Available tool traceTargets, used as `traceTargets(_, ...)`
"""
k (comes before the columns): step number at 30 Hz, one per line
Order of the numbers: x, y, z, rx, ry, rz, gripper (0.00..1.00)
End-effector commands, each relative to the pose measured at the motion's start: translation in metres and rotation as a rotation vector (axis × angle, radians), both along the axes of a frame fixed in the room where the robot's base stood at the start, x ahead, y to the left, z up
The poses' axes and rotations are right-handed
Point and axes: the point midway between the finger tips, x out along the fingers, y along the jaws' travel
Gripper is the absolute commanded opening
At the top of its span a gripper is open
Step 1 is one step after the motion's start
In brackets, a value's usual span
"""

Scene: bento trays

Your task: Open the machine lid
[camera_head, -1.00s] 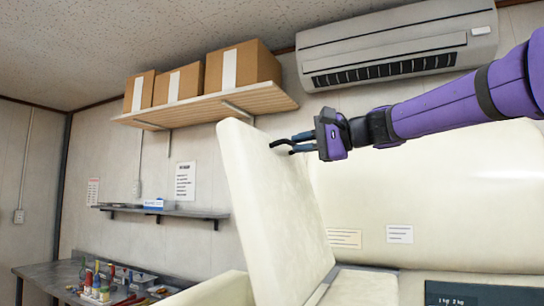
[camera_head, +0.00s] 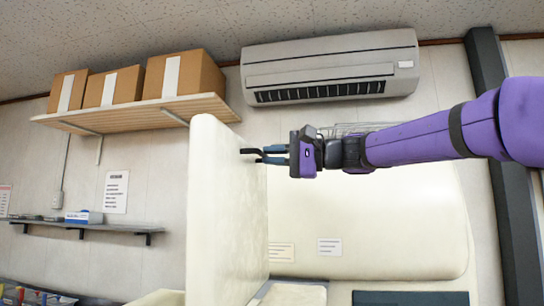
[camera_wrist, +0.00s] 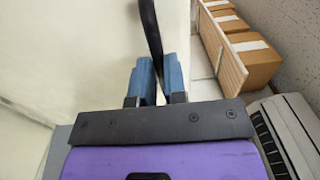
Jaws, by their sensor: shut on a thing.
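The machine lid (camera_head: 228,215) is a thick cream panel standing upright, raised on the left of the cream machine body (camera_head: 400,225). A black handle (camera_head: 250,151) sticks out of its right face near the top. My gripper (camera_head: 265,155) is at the right of the lid, its blue fingers closed on the handle. In the wrist view the dark handle (camera_wrist: 149,30) runs up from between the blue fingers (camera_wrist: 160,78), with the lid's cream face (camera_wrist: 70,60) to the left. The lid's hinge is not clearly visible.
A wooden shelf (camera_head: 140,109) with cardboard boxes (camera_head: 185,75) is on the wall behind, left of the lid. An air conditioner (camera_head: 330,70) hangs above. A dark panel (camera_head: 410,298) is at the bottom right. A grey wall shelf (camera_head: 90,227) is at the left.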

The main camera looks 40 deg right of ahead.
Motion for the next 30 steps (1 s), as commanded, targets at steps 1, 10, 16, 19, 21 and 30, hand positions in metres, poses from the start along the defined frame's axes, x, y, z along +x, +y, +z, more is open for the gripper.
traceTargets(1, 0.003, 0.002, -0.006, -0.005, 0.014, 0.005, 0.0)
traceTargets(10, 0.002, 0.001, -0.004, -0.003, 0.009, 0.003, 0.38)
traceTargets(16, 0.001, 0.001, -0.003, -0.002, 0.007, 0.003, 0.38)
traceTargets(19, 0.001, 0.001, -0.003, -0.002, 0.007, 0.002, 0.38)
traceTargets(21, 0.0, 0.0, -0.003, -0.002, 0.006, 0.002, 0.38)
traceTargets(30, -0.034, -0.022, -0.003, -0.002, 0.003, 0.001, 0.38)
